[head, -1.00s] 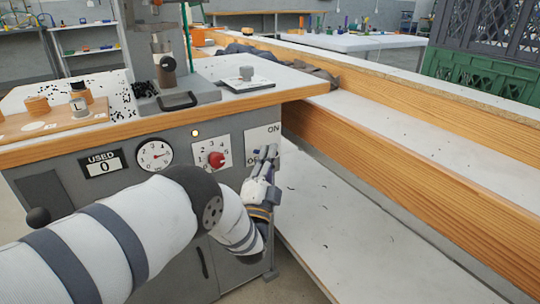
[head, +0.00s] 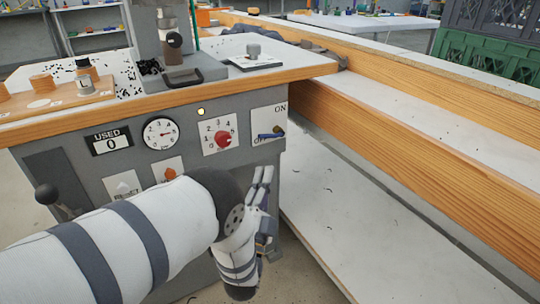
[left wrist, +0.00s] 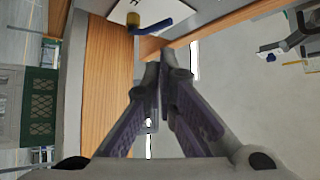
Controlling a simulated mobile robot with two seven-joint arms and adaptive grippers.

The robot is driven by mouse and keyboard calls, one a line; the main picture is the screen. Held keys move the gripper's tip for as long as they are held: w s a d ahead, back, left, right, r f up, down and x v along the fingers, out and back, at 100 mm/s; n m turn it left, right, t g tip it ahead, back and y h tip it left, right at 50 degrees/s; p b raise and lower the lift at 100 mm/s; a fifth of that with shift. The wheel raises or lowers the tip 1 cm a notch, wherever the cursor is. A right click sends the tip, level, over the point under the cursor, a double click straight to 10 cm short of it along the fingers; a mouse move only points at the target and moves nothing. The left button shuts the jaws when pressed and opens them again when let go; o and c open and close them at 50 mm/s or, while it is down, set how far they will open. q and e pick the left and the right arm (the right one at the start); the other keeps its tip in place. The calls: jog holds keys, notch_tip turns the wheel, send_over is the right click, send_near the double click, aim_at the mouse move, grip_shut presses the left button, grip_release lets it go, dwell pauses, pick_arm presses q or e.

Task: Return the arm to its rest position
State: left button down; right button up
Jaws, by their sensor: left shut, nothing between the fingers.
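My left gripper (head: 264,182) hangs in front of the right edge of the grey press cabinet (head: 85,160), fingers pointing up. Its fingers are together with nothing between them; they also show closed in the left wrist view (left wrist: 158,78). Above it is the ON/OFF plate (head: 267,115) with a blue-handled switch lever (head: 268,135). The lever also shows past the fingertips in the left wrist view (left wrist: 155,27), apart from them. My right gripper is in neither current view.
The cabinet front carries a lit lamp (head: 200,111), a gauge (head: 160,133), a red knob (head: 222,140) and an orange knob (head: 170,174). The wooden tabletop edge (head: 150,102) overhangs it. A long wooden rail (head: 410,150) runs along the right.

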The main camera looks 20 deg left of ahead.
pick_arm(q)
jog(key=shift+v, duration=0.85)
